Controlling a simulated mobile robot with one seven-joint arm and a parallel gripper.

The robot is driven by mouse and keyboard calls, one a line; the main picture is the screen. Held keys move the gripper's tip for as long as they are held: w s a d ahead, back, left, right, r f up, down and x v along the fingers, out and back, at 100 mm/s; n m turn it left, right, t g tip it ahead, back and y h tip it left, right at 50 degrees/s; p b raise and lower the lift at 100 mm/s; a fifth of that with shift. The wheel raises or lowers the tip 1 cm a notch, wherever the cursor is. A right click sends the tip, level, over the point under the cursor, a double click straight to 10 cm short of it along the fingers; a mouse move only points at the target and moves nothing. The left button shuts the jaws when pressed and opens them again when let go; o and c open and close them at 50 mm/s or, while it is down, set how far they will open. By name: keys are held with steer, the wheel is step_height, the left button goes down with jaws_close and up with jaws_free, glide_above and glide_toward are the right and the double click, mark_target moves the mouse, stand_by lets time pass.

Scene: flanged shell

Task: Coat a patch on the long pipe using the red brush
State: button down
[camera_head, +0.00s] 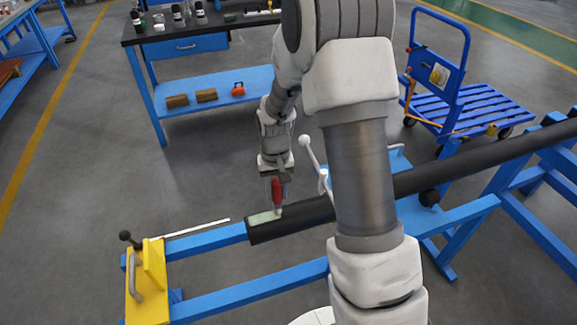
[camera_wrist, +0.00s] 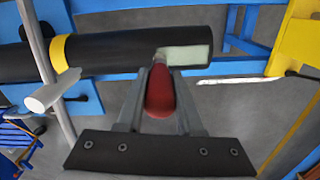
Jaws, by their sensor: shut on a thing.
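My gripper (camera_head: 277,178) is shut on the red brush (camera_head: 277,191), whose red handle points down toward the pipe. In the wrist view the red brush (camera_wrist: 158,92) sits between the two fingers of my gripper (camera_wrist: 159,80). The long black pipe (camera_head: 450,165) lies on a blue frame, and its near end also shows in the wrist view (camera_wrist: 110,55). A pale greenish-white patch (camera_head: 264,217) lies on top of the pipe near its left end; it also shows in the wrist view (camera_wrist: 188,54). The brush tip is at the patch's edge and seems to touch it.
A blue frame (camera_head: 250,290) carries the pipe, with a yellow clamp block (camera_head: 147,285) at its left end. A white lever (camera_head: 308,150) rises beside the pipe, close to my arm. A blue workbench (camera_head: 215,90) with bottles stands behind, and a blue cart (camera_head: 465,95) stands at right.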

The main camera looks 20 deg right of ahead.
steer(key=shift+d, duration=0.45)
step_height(320, 180, up, 3)
steer(key=shift+d+f+p, duration=0.1)
steer(key=shift+p, duration=0.65)
steer(key=shift+r+p, duration=0.3)
steer(key=shift+r, duration=0.05)
steer(key=shift+r+p, duration=1.7)
steer(key=shift+r, duration=0.7)
steer(key=shift+f, duration=0.15)
